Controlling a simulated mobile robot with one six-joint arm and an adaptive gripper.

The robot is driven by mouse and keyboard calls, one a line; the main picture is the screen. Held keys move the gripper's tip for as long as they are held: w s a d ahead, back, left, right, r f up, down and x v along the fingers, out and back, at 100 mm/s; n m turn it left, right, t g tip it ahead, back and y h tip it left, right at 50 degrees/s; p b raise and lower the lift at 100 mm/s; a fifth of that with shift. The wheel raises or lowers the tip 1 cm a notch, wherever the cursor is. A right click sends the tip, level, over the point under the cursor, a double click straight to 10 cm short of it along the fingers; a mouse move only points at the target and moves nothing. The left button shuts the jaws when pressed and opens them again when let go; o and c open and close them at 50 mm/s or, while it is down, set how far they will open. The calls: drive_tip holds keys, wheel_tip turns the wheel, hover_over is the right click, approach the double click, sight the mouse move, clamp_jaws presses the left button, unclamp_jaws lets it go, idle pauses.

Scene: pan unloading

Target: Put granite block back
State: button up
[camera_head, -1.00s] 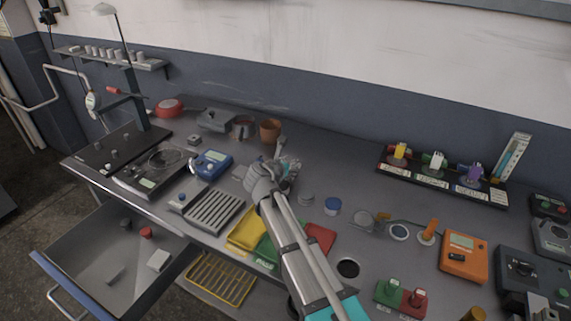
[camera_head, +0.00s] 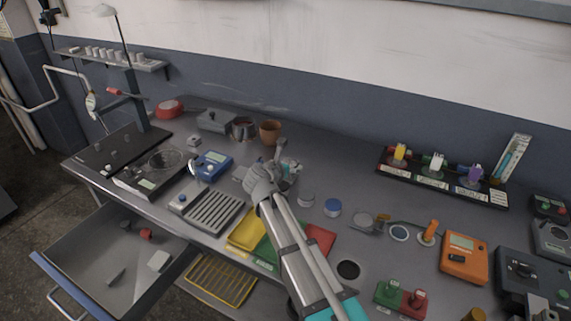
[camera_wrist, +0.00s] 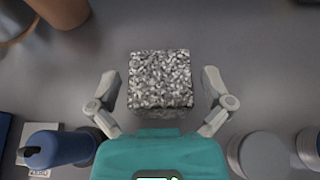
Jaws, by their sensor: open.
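The granite block (camera_wrist: 160,78), a grey speckled cube, sits upright on the grey bench in the wrist view. My gripper (camera_wrist: 161,80) is open, with one finger on each side of the block and a visible gap on both sides. The teal palm is just below the block in the picture. In the head view my gripper (camera_head: 287,168) is low over the middle of the bench, and the block cannot be clearly made out there behind the wrist and fingers.
A brown pot (camera_head: 270,132) stands behind the gripper. A blue device (camera_head: 212,164) and a scale with a round pan (camera_head: 165,160) lie left. Yellow, green and red trays (camera_head: 320,239) lie in front, partly under my arm. An open drawer (camera_head: 100,255) holds several small blocks.

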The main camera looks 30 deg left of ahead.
drive_tip(key=p+v, duration=0.4)
drive_tip(key=v, duration=0.8)
